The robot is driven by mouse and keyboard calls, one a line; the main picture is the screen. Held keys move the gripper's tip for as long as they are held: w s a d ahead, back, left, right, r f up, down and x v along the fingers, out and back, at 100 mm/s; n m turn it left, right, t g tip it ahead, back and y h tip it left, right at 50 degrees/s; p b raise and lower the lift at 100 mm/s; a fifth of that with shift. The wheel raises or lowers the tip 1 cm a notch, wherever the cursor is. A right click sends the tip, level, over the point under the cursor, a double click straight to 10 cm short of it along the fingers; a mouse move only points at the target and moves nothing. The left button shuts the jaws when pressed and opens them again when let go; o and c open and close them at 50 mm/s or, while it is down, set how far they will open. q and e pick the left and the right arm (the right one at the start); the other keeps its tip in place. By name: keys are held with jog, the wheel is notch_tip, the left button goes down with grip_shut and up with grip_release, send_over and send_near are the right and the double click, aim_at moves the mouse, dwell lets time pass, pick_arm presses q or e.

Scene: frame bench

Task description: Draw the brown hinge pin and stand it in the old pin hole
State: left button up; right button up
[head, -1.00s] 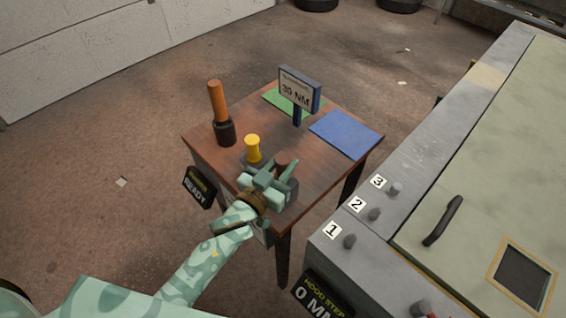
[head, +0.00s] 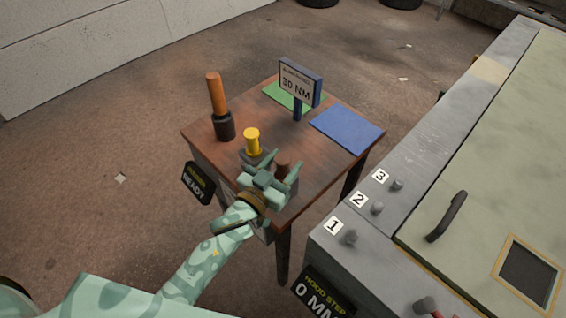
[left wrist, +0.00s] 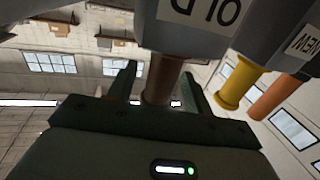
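The brown hinge pin (head: 283,166) stands at the near part of the wooden table in the head view. In the left wrist view, which looks upside down, the pin (left wrist: 164,78) runs into a grey holder (left wrist: 170,36) marked OLD. My left gripper (head: 281,168) is around the pin. Its fingers (left wrist: 160,88) show on either side of the pin with narrow gaps, so it looks open. The hole itself is hidden. My right gripper is not in view.
A yellow pin (head: 252,140) stands just behind my left gripper, and an orange-handled tool (head: 215,95) stands upright behind it. A sign (head: 299,82) and blue mat (head: 347,130) are at the back. A grey bench (head: 390,225) with numbered studs is at right.

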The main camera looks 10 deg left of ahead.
pick_arm(q)
jog(key=v, duration=1.6)
jog(key=shift+s+p, duration=0.15)
jog(key=shift+p, duration=0.3)
jog(key=s+a+f+g+y, duration=0.2)
jog(key=s+f+g, duration=0.15)
jog(key=f, duration=0.85)
jog(key=s+a+f+g+y, duration=0.25)
jog(key=s+f, duration=0.25)
jog(key=f, duration=0.6)
jog(key=s+a+f+g+y, duration=0.1)
jog(key=s+a+f+g, duration=0.1)
jog(key=s+f+g, duration=0.3)
jog(key=s+a+f+g+y, duration=0.1)
jog(key=s+a+f+g, duration=0.2)
jog(key=s+f, duration=1)
jog(key=shift+s+a+f+g, duration=0.3)
jog(key=shift+s+g, duration=0.7)
jog(key=shift+s, duration=0.7)
